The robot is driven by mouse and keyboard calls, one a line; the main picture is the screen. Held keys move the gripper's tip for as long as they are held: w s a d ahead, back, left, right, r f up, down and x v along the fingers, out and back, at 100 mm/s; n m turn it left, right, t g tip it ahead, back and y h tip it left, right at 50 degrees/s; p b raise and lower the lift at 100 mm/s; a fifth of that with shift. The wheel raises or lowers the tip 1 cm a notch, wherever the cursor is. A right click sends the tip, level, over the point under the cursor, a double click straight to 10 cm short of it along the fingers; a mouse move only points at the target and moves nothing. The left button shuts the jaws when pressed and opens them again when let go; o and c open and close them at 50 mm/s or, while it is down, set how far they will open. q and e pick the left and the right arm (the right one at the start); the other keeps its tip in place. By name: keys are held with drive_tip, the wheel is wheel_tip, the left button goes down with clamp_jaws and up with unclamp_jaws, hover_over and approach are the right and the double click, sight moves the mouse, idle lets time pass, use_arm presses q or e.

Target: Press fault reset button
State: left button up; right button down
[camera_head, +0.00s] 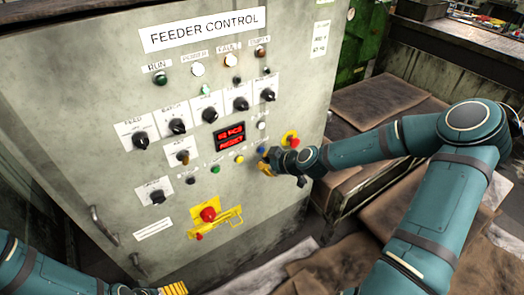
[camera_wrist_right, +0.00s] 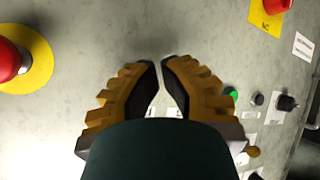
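The feeder control panel (camera_head: 110,80) carries lamps, knobs and push buttons. A fault lamp (camera_head: 231,61) sits in its top row. The labels of the lower buttons are too small to read, so I cannot tell which is the fault reset button. A small blue button (camera_head: 261,149) shows just above my right gripper (camera_head: 267,161), which is close to the panel face. In the right wrist view its fingertips (camera_wrist_right: 161,64) are nearly together with nothing between the tips; contact with the panel cannot be told. My left gripper (camera_head: 174,288) is cut off by the bottom edge.
A red stop button on a yellow disc (camera_head: 291,141) is right beside my right gripper; it also shows in the wrist view (camera_wrist_right: 12,60). A yellow button (camera_head: 239,159) and a green button (camera_head: 215,169) lie to the left. A red button (camera_head: 208,214) has a yellow bracket.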

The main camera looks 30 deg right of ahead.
drive_tip(key=shift+w, duration=0.1)
drive_tip(key=shift+w, duration=0.3)
drive_tip(key=shift+w+b, duration=0.4)
idle(0.7)
drive_tip(key=shift+s, duration=0.85)
drive_tip(key=s+p, duration=0.1)
drive_tip(key=s, duration=0.4)
drive_tip(key=shift+d+p, duration=0.15)
drive_tip(key=shift+p, duration=0.25)
